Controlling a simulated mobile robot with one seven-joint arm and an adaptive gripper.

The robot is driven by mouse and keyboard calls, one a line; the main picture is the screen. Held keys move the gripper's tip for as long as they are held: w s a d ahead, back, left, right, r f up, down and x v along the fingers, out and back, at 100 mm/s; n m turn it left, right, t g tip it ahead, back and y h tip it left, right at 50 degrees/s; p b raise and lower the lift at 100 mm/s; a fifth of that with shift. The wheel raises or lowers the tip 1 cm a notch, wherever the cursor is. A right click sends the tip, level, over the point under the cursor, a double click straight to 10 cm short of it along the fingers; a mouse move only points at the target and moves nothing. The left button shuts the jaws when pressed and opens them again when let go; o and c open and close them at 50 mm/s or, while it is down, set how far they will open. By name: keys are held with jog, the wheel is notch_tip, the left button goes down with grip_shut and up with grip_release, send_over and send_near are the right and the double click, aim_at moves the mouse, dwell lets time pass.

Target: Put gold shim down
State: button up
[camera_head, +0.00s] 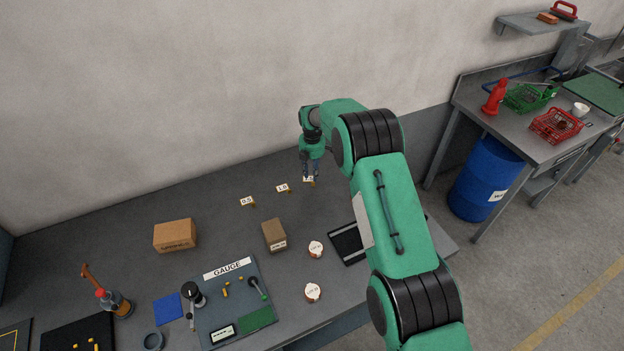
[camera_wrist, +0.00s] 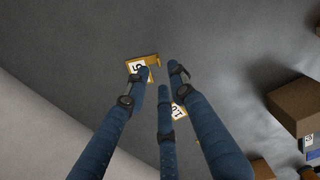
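My gripper (camera_head: 311,171) points down over the back of the grey bench, close to a small white label card (camera_head: 307,179) with gold beside it. In the wrist view, my gripper's (camera_wrist: 164,80) three blue fingers stand apart, with bare bench showing between the tips. A gold piece (camera_wrist: 153,59) lies at a white card marked with a 5 (camera_wrist: 136,68), just beyond the left fingertip, which partly covers them. I cannot tell whether the gold piece is a loose shim or part of the card's stand.
Labels 0.5 (camera_head: 247,201) and 1.0 (camera_head: 282,188) stand in a row to the left, each with gold beside it. A brown box (camera_head: 274,235), a cardboard box (camera_head: 175,235) and a gauge mat (camera_head: 220,312) are nearer. The wall is close behind.

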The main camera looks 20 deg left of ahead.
notch_tip(320, 180, up, 7)
jog(key=shift+f, duration=0.2)
dwell(0.7)
jog(key=shift+r, duration=0.15)
